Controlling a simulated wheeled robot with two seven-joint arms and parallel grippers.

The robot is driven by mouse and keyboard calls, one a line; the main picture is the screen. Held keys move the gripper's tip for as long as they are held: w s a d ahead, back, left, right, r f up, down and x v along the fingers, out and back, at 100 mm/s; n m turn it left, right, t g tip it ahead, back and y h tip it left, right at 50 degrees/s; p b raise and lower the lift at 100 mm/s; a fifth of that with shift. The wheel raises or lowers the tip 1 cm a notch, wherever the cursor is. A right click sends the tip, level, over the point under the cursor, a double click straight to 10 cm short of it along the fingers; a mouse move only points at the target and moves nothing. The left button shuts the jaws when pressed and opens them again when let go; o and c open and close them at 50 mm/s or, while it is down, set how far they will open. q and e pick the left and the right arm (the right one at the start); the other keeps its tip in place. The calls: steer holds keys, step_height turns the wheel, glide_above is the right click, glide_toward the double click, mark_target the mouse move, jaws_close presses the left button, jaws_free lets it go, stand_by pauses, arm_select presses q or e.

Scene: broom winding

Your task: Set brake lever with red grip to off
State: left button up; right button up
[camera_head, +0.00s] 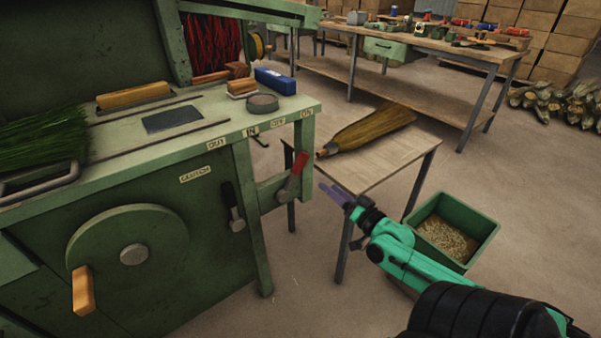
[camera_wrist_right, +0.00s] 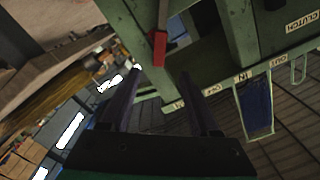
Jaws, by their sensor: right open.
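The brake lever with the red grip (camera_head: 298,165) is on the right end of the green machine's front. It leans up to the right, towards the ON label (camera_head: 307,112); the OFF label (camera_head: 278,124) is left of that. My right gripper (camera_head: 334,194) is open and empty, a little right of and below the red grip, apart from it. In the right wrist view the red grip (camera_wrist_right: 160,48) shows just beyond and between the open fingers (camera_wrist_right: 160,80). My left gripper is not in view.
A black-gripped lever (camera_head: 232,210) hangs left of the red one, near the CLUTCH label (camera_head: 196,174). A small table (camera_head: 385,165) with a broom (camera_head: 372,130) stands behind my right gripper. A green bin (camera_head: 480,235) is on the floor beside my right arm.

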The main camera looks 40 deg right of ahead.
mark_target(302, 166)
steer(key=w, duration=1.2)
steer(key=shift+w+d+f+b, duration=0.1)
steer(key=shift+w+b, duration=0.2)
jaws_close()
stand_by(0.7)
